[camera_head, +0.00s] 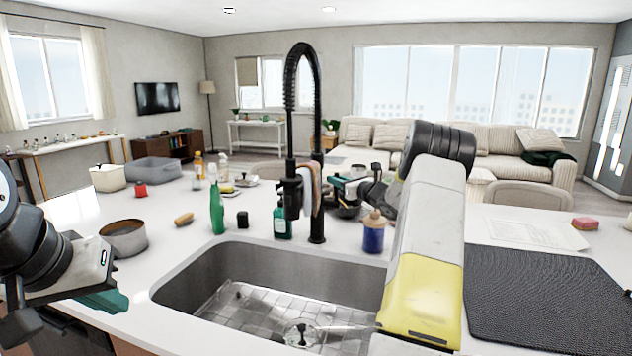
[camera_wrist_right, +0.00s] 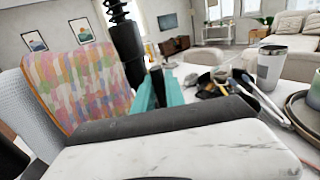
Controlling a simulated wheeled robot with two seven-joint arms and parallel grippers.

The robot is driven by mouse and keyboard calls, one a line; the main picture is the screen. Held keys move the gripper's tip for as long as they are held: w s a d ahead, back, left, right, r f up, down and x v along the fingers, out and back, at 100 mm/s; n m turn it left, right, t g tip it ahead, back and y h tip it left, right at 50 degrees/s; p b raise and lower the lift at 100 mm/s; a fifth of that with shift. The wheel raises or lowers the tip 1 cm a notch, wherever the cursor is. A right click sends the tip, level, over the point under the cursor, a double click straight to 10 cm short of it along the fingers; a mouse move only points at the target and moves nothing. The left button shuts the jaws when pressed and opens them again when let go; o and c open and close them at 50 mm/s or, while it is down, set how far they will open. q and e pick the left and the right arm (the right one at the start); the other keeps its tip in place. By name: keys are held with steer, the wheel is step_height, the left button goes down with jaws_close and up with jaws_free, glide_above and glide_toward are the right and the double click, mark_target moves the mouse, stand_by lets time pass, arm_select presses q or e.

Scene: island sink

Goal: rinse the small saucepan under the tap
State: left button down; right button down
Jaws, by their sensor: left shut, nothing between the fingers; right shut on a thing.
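The small saucepan (camera_head: 124,240), a round grey pot, stands on the counter left of the sink; no handle is clearly visible. My left gripper (camera_head: 104,300) is shut and empty at the counter's front edge, in front of the saucepan and apart from it. The black tap (camera_head: 317,200) rises behind the sink (camera_head: 200,275); I see no clear stream of water. My right gripper (camera_head: 340,187) is beside the tap's column, its teal fingers also in the right wrist view (camera_wrist_right: 160,92). It is shut on a small dark part, apparently the tap lever, mostly hidden by the fingers.
A patterned cloth (camera_wrist_right: 85,85) hangs close to my right gripper. A black mat (camera_head: 540,300) covers the right counter.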

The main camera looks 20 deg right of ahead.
stand_by(0.8)
steer(key=shift+s+a+f+n+t+y, duration=0.1)
steer(key=shift+s+a+n+t+y, duration=0.25)
steer(key=shift+n, duration=0.35)
steer(key=shift+s+a+f+n+t+y, duration=0.15)
steer(key=shift+s+a+n+t, duration=0.2)
steer(key=shift+s+n, duration=0.3)
steer(key=shift+w, duration=0.1)
steer(key=c, duration=1.4)
jaws_free()
steer(key=shift+v, duration=3.95)
